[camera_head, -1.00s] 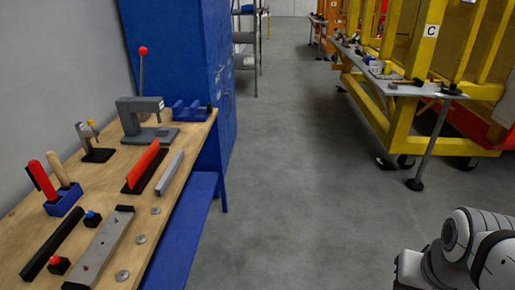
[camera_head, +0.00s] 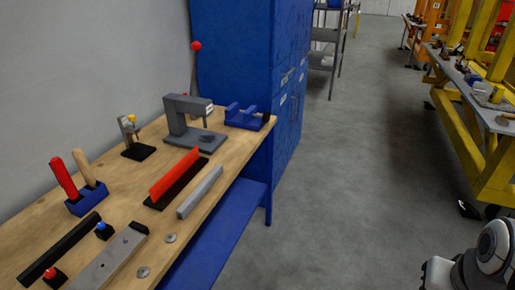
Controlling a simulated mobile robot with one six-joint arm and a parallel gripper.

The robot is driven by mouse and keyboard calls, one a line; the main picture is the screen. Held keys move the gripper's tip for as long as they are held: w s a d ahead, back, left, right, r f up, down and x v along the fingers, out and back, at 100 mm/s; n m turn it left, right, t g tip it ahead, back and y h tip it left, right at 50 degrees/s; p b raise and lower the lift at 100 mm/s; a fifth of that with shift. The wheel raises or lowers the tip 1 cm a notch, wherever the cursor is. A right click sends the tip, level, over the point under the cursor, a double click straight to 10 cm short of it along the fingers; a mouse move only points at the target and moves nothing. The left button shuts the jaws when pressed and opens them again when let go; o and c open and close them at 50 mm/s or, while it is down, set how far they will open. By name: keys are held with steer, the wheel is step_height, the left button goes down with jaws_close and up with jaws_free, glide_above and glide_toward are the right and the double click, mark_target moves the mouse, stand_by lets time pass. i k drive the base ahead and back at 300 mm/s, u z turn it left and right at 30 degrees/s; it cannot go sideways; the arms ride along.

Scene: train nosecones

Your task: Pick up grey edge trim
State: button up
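A light grey straight bar (camera_head: 200,192), which looks like the grey edge trim, lies on the wooden workbench (camera_head: 125,190) near its right edge. It lies just right of a red bar (camera_head: 175,173) on a black base. A wider grey plate (camera_head: 108,262) with a black end lies nearer to me on the bench, cut off by the lower picture edge. My gripper is not in view. Only part of my own arm shows at the lower right, away from the bench.
A grey press (camera_head: 190,122) with a red-knobbed lever and a blue fixture (camera_head: 245,117) stand at the bench's far end. A blue cabinet (camera_head: 250,60) rises behind. Open grey floor (camera_head: 345,190) lies right of the bench. Yellow framework (camera_head: 470,140) stands at far right.

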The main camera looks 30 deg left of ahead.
mark_target(182, 211)
steer(key=u, duration=0.6)
steer(key=i, duration=1.2)
steer(key=u, duration=1.15)
steer(key=i, duration=0.4)
steer(key=u, duration=0.2)
steer(key=k, duration=0.7)
steer(key=u, duration=0.2)
steer(key=i, duration=0.75)
steer(key=z, duration=0.05)
